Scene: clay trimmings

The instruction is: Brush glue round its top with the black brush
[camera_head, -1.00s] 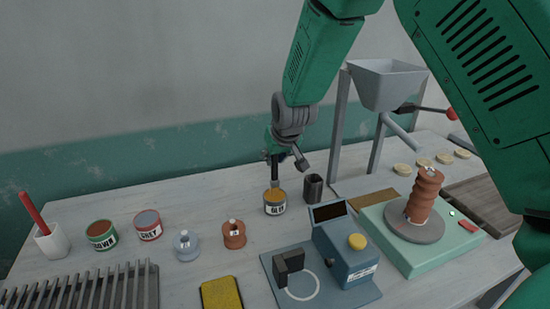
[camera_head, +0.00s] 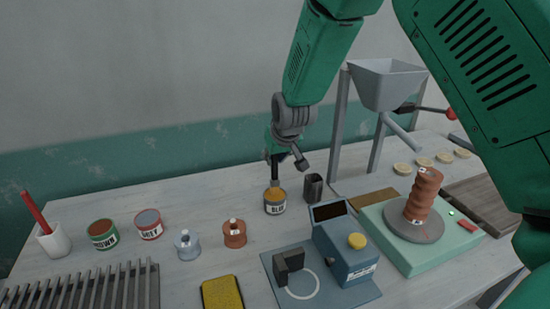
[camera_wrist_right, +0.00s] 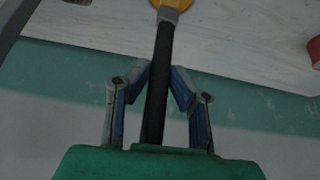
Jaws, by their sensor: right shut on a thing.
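My right gripper (camera_head: 276,152) is shut on the black brush; its black handle (camera_wrist_right: 159,80) runs between the fingers in the wrist view. The brush points down at a small pot of yellow-orange stuff (camera_head: 275,203), its lower end in or just at the pot's mouth; the bristles are hidden. The pot's label is hard to read. A ribbed brown clay piece (camera_head: 423,194) stands upright on a grey round wheel (camera_head: 400,228) at the right, apart from the brush. My left gripper is not in view.
A dark cup (camera_head: 313,188) stands just right of the pot. A blue device (camera_head: 345,255) is in front, a grey hopper (camera_head: 388,85) behind. Brown and grey labelled tins (camera_head: 102,234), small bottles and a yellow sponge (camera_head: 222,294) lie left.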

